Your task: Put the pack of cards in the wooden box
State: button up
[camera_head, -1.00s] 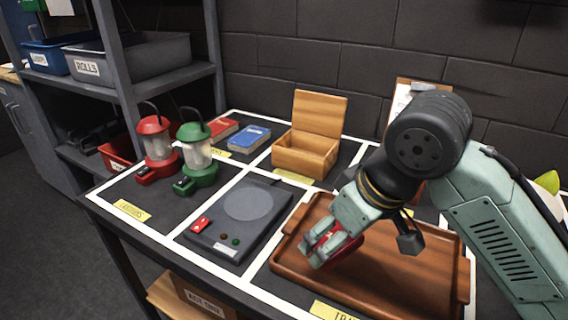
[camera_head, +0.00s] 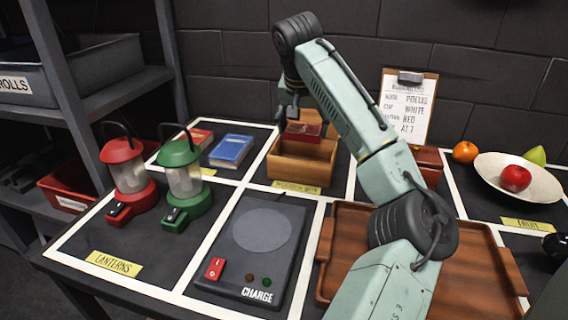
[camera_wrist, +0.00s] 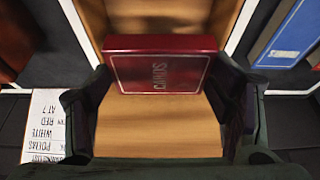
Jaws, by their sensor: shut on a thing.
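The pack of cards (camera_wrist: 160,66) is dark red and lettered "CARDS" in the wrist view. My gripper (camera_wrist: 160,98) is shut on it, with one finger at each side. In the head view the pack (camera_head: 303,132) is at the mouth of the wooden box (camera_head: 300,168), over its opening. The box is open, and its wooden inside shows beneath the pack in the wrist view. My arm hides most of the gripper in the head view. I cannot tell whether the pack touches the box.
A blue book (camera_head: 231,150) lies left of the box. Two lanterns, red (camera_head: 125,172) and green (camera_head: 184,180), stand by the charge pad (camera_head: 254,250). A brown tray (camera_head: 478,285) is in front. A clipboard (camera_head: 407,105) and a fruit bowl (camera_head: 520,178) are to the right.

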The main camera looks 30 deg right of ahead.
aim_at(302, 141)
notch_tip(302, 141, down, 5)
jog(key=shift+s+d+r, duration=0.15)
jog(key=shift+r, duration=0.05)
jog(key=shift+f+p, duration=0.4)
jog(key=shift+f, duration=2.05)
jog(key=o, duration=0.9)
jog(key=shift+r, duration=0.1)
jog(key=b+v, duration=0.1)
jog(key=v, duration=1.1)
jog(key=shift+r+b, duration=0.15)
jog(key=shift+b, duration=0.15)
